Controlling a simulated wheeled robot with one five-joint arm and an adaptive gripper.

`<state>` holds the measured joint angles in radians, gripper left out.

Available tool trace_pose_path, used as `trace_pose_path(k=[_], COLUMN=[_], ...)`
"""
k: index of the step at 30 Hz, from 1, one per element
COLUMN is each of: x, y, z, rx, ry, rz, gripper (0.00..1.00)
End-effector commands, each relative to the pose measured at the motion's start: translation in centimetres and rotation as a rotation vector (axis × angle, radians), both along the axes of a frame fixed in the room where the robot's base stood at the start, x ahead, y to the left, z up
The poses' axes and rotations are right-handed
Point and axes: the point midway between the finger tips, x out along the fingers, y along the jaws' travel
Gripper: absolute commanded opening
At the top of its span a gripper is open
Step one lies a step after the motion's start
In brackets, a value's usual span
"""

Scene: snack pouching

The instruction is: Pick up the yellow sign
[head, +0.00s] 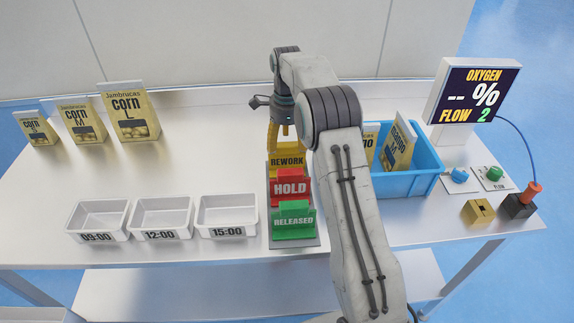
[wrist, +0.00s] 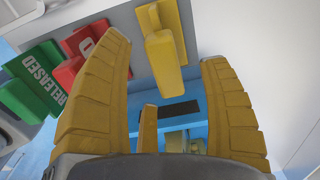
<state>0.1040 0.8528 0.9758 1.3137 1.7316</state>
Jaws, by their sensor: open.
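The yellow REWORK sign (head: 286,162) stands at the back of a grey holder, behind the red HOLD sign (head: 291,187) and the green RELEASED sign (head: 294,221). My gripper (head: 282,138) is just above the yellow sign, pointing down, its yellow fingers partly hidden by my arm. In the wrist view the fingers of my gripper (wrist: 164,55) are spread and hold nothing. The yellow sign (wrist: 165,50) shows in the gap between the fingertips. I see no contact; its exact depth relative to the tips is unclear.
The red sign (wrist: 82,48) and green sign (wrist: 35,80) lie left in the wrist view. A blue bin (head: 410,184) with pouches stands right of my arm. Several corn pouches (head: 128,112) stand at the back left. White trays (head: 227,216) line the front.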

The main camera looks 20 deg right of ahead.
Motion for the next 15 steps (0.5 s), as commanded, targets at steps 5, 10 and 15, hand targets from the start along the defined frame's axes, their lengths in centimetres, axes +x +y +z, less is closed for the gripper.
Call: trace_pose_path(k=[5, 10, 15], x=[-0.1, -0.2, -0.1], y=[0.0, -0.1, -0.1], z=[-1.5, -3.6, -5.0], rx=[0.001, 0.001, 0.000], ry=[0.003, 0.003, 0.001], rz=[0.001, 0.002, 0.003], gripper=[0.70, 0.70, 0.70])
